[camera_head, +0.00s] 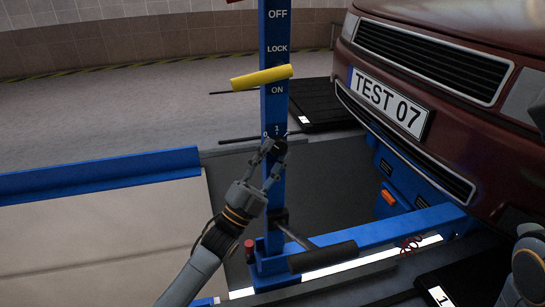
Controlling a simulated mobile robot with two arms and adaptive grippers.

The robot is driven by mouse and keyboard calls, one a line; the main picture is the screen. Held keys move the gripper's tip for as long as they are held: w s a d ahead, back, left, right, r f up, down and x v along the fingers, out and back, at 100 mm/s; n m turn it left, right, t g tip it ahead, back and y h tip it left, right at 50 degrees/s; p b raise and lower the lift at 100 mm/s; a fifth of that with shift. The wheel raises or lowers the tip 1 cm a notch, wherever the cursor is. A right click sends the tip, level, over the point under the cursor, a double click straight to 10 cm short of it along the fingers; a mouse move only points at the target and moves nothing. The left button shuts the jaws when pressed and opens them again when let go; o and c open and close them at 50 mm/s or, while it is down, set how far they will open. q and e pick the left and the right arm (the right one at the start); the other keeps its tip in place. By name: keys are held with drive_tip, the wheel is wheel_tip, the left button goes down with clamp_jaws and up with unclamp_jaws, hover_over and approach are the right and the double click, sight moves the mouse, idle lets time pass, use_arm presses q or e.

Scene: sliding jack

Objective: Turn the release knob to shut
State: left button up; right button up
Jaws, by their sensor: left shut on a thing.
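A blue upright post (275,108) of the jack stands in the middle of the head view. A small dark knob (281,147) sits on it, just under a dial marking with a "1" at its top. My left gripper (272,148) reaches up from the lower left and is shut on this knob. The fingers hide much of the knob, so its turn position cannot be told. My right gripper is out of view; only part of my right arm shows at the right edge.
A yellow lever (262,77) crosses the post between the LOCK and ON labels. A black handle (322,256) sticks out low at the front, near a small red cap (249,247). A dark red car (460,60) fills the upper right. A blue rail (95,172) lies left.

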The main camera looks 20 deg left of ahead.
use_arm(q)
drive_tip(key=o, duration=1.2)
drive_tip(key=shift+f, duration=0.1)
drive_tip(key=v, duration=1.2)
